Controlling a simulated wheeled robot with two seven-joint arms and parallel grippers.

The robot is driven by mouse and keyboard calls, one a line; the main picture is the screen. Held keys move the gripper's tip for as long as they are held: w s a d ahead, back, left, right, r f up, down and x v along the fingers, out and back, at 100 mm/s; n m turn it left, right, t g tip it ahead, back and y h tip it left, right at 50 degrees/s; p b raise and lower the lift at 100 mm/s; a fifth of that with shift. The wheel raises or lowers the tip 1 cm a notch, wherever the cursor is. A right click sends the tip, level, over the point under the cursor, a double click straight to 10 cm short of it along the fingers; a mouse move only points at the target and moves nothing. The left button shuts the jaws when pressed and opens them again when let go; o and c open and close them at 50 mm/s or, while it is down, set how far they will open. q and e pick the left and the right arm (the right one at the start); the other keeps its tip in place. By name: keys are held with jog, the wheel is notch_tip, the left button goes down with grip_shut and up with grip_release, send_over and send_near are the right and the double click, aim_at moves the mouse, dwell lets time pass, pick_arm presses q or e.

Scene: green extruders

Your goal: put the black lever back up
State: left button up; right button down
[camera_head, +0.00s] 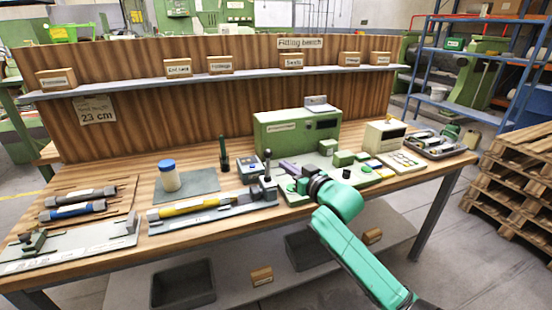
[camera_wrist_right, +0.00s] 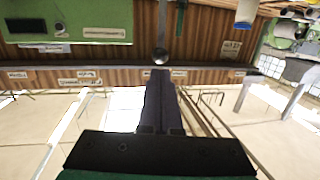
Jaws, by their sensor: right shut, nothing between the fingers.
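The black lever (camera_head: 267,170) stands about upright, with a round knob on top, at the right end of a grey fixture (camera_head: 228,212) near the front of the bench. A yellow tube (camera_head: 190,206) lies in that fixture. My right gripper (camera_head: 285,166) is just right of the lever, with its dark purple fingers shut and empty, pointing towards it. In the right wrist view, which is upside down, the knob and stem of the lever (camera_wrist_right: 162,28) show just beyond the fingertips (camera_wrist_right: 158,72). I cannot tell whether they touch. My left gripper is out of view.
A small grey control box (camera_head: 249,168) stands behind the lever. A green machine (camera_head: 297,130) is behind my right gripper. A white jar with a blue cap (camera_head: 169,176) stands on a grey mat to the left.

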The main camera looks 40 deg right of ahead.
aim_at(271, 153)
jog(key=w, duration=0.4)
jog(key=w+d+p, duration=0.1)
jog(key=w, duration=0.1)
jog(key=shift+w+f, duration=0.15)
jog(key=shift+f, duration=0.15)
jog(key=shift+a, duration=0.1)
jog(key=shift+r, duration=0.1)
jog(key=p, duration=0.2)
jog(key=w+r+g+p, duration=0.1)
jog(key=p, duration=0.2)
jog(key=shift+w+d+r, duration=0.2)
jog(key=shift+d, duration=0.05)
jog(key=shift+f, duration=0.3)
